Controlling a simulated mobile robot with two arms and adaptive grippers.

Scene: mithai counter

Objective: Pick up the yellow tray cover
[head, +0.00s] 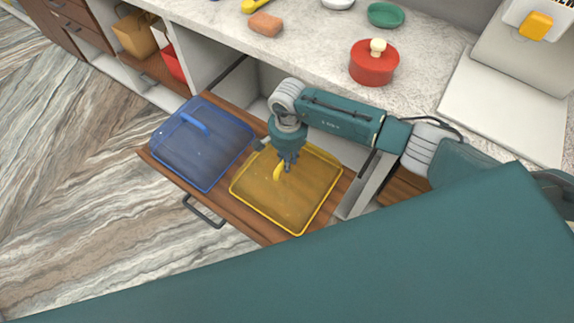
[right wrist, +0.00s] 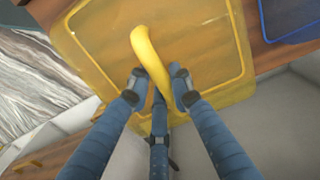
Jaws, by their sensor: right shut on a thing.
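The yellow tray cover (head: 300,205) is a see-through yellow square lid with a bar handle on top. It lies in the open wooden drawer, at the right of the blue cover. Its yellow handle (right wrist: 150,60) shows in the right wrist view, between the fingers. My right gripper (head: 284,164) points down over the middle of the cover, and in the right wrist view its fingers (right wrist: 158,90) are closed around one end of the handle. Whether the cover is lifted off the drawer floor is hard to tell. My left gripper is not in view.
A blue see-through cover (head: 180,158) lies in the drawer's left part. The drawer's dark handle (head: 203,212) faces the floor.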

